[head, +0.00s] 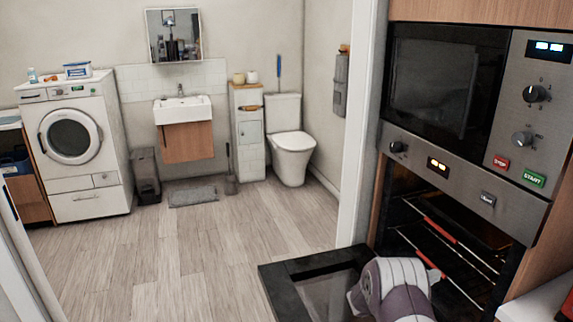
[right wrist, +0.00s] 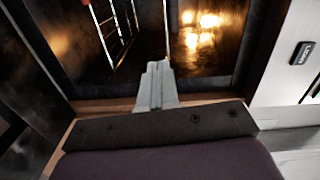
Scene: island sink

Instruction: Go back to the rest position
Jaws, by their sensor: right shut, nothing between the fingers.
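My right gripper (right wrist: 157,85) is shut and empty in the right wrist view. Its fingers point toward the lit oven opening (right wrist: 205,50). In the head view my right arm reaches in from the bottom, over the lowered oven door (head: 275,271), and hides part of it. The gripper tip (head: 436,275) barely shows there, in front of the oven racks; whether it touches anything I cannot tell. My left gripper is not in view.
The oven (head: 425,215) is open, with red-edged racks (head: 440,231) inside. A microwave (head: 445,75) sits above it. A door frame (head: 358,130) stands left of the oven. Beyond are a washing machine (head: 70,150), sink (head: 183,109) and toilet (head: 292,143), with clear wooden floor (head: 190,255).

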